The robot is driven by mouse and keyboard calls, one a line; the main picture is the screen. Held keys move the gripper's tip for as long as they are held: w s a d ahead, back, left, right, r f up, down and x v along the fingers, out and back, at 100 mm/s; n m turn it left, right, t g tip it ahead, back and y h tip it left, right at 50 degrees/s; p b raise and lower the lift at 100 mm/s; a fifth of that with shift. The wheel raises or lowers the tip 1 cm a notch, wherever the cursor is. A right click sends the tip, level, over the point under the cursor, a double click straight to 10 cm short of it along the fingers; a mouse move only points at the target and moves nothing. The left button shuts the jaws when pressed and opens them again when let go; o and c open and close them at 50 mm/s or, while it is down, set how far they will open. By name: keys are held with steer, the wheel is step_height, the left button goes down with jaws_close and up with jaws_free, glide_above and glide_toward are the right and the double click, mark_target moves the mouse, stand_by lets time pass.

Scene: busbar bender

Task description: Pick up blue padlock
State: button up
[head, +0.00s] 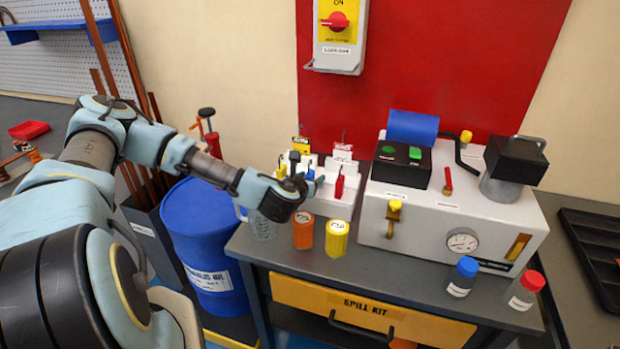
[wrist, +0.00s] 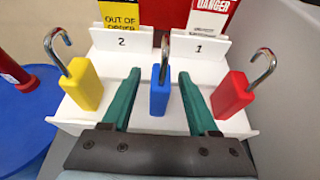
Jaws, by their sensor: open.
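The blue padlock (wrist: 160,90) stands upright on a white stand (wrist: 130,58), its shackle up, in the middle of the wrist view. A yellow padlock (wrist: 82,84) is to its left and a red padlock (wrist: 233,96) to its right. My gripper (wrist: 158,80) is open, with one green finger on each side of the blue padlock and a visible gap on both sides. In the head view my gripper (head: 311,184) reaches over the white stand; the red padlock (head: 339,187) shows beside it, and the blue padlock is mostly hidden there.
Two tags, one yellow and one red and white, stand behind the padlocks. An orange jar (head: 303,231) and a yellow jar (head: 337,238) stand in front of the stand. A white machine (head: 450,215) is to the right. A blue barrel (head: 205,240) is to the left.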

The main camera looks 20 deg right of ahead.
jaws_close()
stand_by(0.5)
